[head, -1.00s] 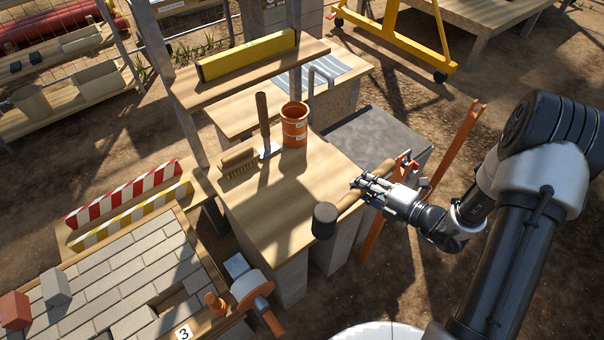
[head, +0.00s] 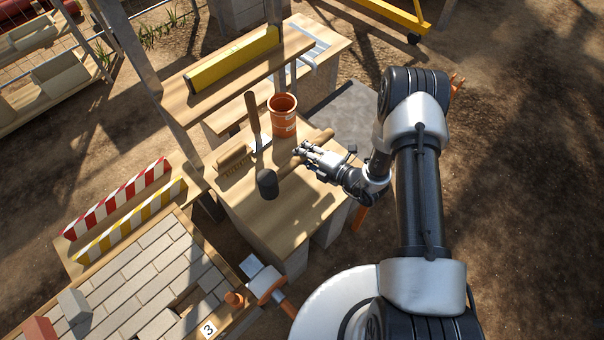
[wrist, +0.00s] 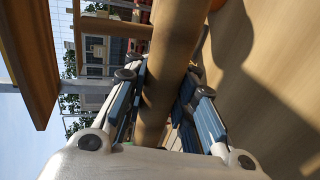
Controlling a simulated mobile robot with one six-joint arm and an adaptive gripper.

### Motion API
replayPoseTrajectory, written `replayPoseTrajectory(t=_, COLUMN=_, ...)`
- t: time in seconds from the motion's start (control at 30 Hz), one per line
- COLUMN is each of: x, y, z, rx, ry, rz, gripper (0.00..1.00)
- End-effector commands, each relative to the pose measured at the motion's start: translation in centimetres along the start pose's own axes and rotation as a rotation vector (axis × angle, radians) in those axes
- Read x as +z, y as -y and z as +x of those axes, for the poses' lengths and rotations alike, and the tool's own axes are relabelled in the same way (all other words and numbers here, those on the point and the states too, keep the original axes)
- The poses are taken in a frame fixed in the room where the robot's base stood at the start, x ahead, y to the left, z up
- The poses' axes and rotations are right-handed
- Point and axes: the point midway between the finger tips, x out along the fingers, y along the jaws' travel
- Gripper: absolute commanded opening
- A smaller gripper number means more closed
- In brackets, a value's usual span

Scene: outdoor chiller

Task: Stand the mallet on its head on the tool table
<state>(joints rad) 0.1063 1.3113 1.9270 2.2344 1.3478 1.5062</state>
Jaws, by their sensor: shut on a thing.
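The mallet has a black head (head: 267,183) and a wooden handle (head: 318,138). My gripper (head: 303,155) is shut on the handle, partway along it. The mallet is tilted over the tool table (head: 290,215), with its head toward the left and front and the handle end up to the right. In the head view I cannot tell whether the head touches the table. In the wrist view the handle (wrist: 170,65) runs between the two blue-padded fingers; the head is not in view there.
An orange pot (head: 283,115) stands at the back of the tool table. A brush (head: 236,158) and a trowel with an upright wooden handle (head: 252,115) are left of it. A shelf with a yellow level (head: 232,60) is behind. The front of the tabletop is clear.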

Motion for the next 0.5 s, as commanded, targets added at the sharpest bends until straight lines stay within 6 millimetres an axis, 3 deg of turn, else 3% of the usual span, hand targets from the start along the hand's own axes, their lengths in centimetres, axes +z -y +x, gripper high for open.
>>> replayPoseTrajectory(t=0.2, x=0.1, y=5.0, z=1.5, rx=0.004, ry=0.000, rz=0.002, gripper=0.00)
replayPoseTrajectory(t=0.5, x=0.2, y=7.5, z=2.2, rx=0.006, ry=0.000, rz=0.001, gripper=0.00)
